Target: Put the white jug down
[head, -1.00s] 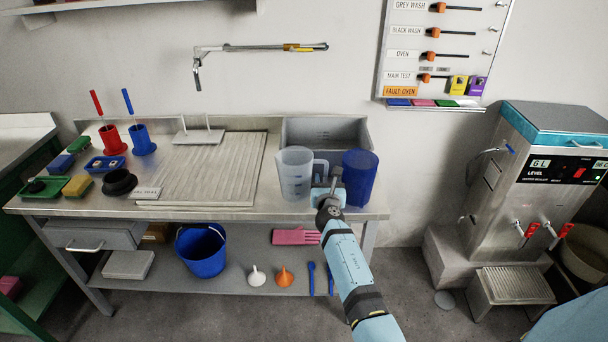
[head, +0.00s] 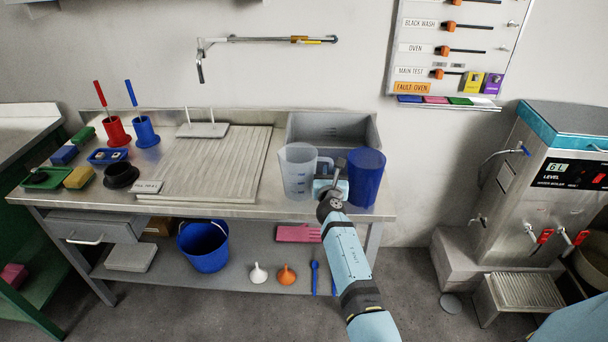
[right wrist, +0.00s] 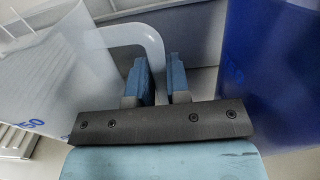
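The white jug (head: 298,172) is a translucent, upright measuring jug at the right end of the steel bench, in front of the grey sink basin. I cannot tell whether its base touches the bench. My right gripper (head: 331,185) is at its right side, with its fingers around the jug's pale handle. In the right wrist view, the handle (right wrist: 130,35) curves down between the two blue fingers (right wrist: 160,82), which look closed on it. The jug's body (right wrist: 60,75) fills the left of that view. My left gripper is not in view.
A blue jug (head: 366,178) stands close to the right of my right gripper, and also shows in the right wrist view (right wrist: 270,75). The grey basin (head: 340,130) is behind. A ribbed draining board (head: 215,165) lies to the left. A steel boiler (head: 545,190) stands at the right.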

